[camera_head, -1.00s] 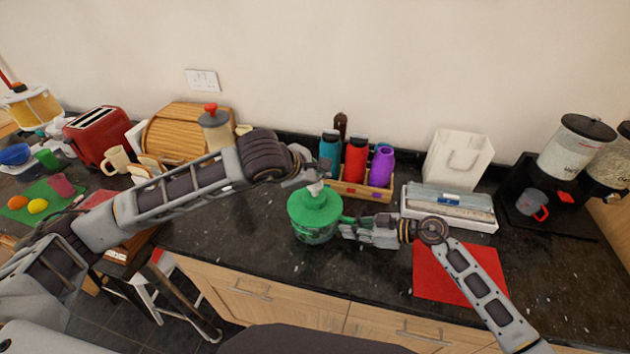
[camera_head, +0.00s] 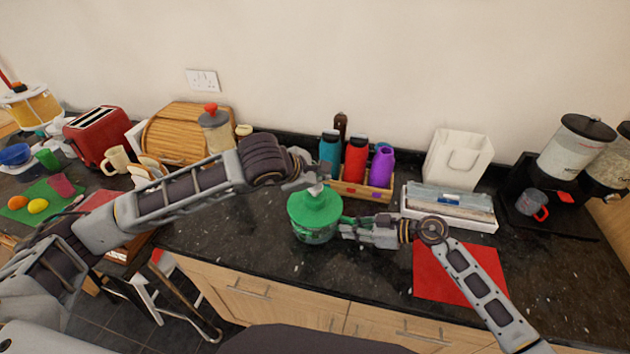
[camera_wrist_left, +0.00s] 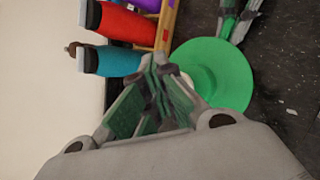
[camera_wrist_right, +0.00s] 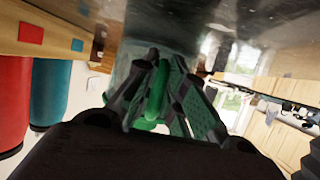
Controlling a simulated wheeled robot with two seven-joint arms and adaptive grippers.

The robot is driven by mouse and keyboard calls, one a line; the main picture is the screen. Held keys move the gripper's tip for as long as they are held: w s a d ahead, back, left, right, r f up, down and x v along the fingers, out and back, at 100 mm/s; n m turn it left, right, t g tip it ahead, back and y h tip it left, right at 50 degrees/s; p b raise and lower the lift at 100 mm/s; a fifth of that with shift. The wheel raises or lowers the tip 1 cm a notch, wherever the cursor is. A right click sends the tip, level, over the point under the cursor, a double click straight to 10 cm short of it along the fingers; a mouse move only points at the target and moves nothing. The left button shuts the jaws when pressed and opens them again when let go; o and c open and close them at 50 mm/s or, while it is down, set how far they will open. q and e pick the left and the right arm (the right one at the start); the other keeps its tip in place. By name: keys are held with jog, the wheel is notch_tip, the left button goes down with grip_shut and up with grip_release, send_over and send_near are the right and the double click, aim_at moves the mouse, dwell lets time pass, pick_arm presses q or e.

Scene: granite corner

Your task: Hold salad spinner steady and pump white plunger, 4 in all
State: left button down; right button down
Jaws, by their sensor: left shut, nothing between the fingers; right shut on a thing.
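The green salad spinner (camera_head: 315,212) stands upright on the dark counter, its lid also large in the left wrist view (camera_wrist_left: 228,75). Its white plunger (camera_head: 315,190) sits at the centre of the lid; in the left wrist view my fingers mostly hide it. My left gripper (camera_head: 314,182) is shut and empty, with its tips right at the plunger's top; I cannot tell whether they touch. My right gripper (camera_head: 346,229) is shut on the salad spinner's right side; a green part (camera_wrist_right: 156,95) shows between its fingers in the right wrist view.
A wooden crate (camera_head: 352,190) with blue, red and purple bottles stands just behind the spinner. A red mat (camera_head: 430,278) lies at the front right, and a white tray (camera_head: 450,221) is behind it. The counter left of the spinner is clear.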

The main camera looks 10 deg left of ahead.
pick_arm(q)
jog(key=shift+f, duration=0.8)
dwell(1.0)
jog(key=shift+r, duration=0.15)
dwell(0.3)
jog(key=shift+r, duration=1.9)
jog(key=shift+r, duration=0.1)
jog(key=shift+r, duration=2.4)
pick_arm(e)
jog(key=c, duration=1.4)
grip_release()
jog(key=shift+d, duration=0.1)
jog(key=shift+v, duration=5.9)
